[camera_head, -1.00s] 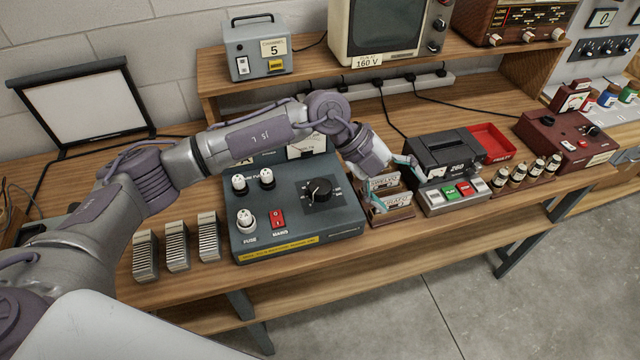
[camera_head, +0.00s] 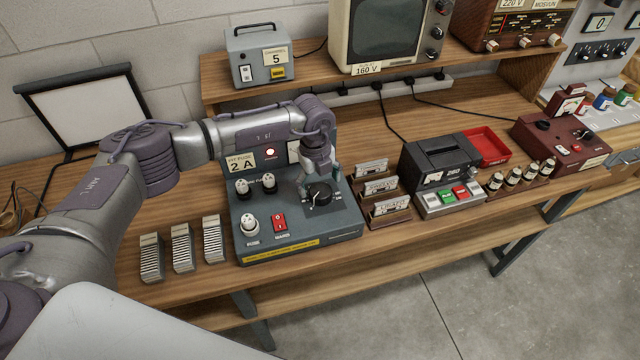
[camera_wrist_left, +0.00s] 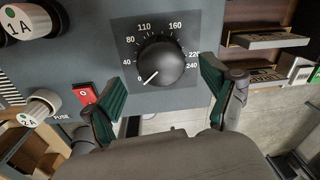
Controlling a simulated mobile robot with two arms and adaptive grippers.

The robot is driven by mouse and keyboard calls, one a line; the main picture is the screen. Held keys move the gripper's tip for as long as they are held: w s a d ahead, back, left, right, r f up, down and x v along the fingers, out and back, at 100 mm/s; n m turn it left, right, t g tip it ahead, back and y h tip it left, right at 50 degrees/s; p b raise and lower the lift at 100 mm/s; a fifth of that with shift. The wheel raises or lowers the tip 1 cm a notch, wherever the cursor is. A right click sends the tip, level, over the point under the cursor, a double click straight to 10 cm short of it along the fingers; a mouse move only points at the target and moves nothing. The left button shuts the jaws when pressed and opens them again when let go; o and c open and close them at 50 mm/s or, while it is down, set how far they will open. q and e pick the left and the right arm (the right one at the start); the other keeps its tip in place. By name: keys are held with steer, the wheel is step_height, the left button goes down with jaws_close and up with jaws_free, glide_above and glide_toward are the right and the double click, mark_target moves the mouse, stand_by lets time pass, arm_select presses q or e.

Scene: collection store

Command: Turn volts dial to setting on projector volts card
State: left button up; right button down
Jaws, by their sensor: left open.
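The volts dial (camera_head: 319,193) is a round black knob on the grey panel box (camera_head: 300,228). In the left wrist view, the dial (camera_wrist_left: 160,63) has a white mark pointing lower left, near the 0, on a scale up to 240. My left gripper (camera_head: 319,180) is over the dial from above, open. In the left wrist view, the green-padded fingers of my left gripper (camera_wrist_left: 162,92) stand apart on either side below the knob, not closed on it. My right gripper is not in view.
White fuse caps (camera_head: 249,222) and a red switch (camera_head: 279,222) are left of the dial. A "160 V" label (camera_head: 367,68) is under the television (camera_head: 380,30).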

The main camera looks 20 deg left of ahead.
mark_target(320, 191)
arm_select(q)
steer(key=shift+w+d+f, duration=0.1)
steer(key=shift+f, duration=1.45)
steer(key=c, duration=1.2)
steer(key=shift+o, duration=0.2)
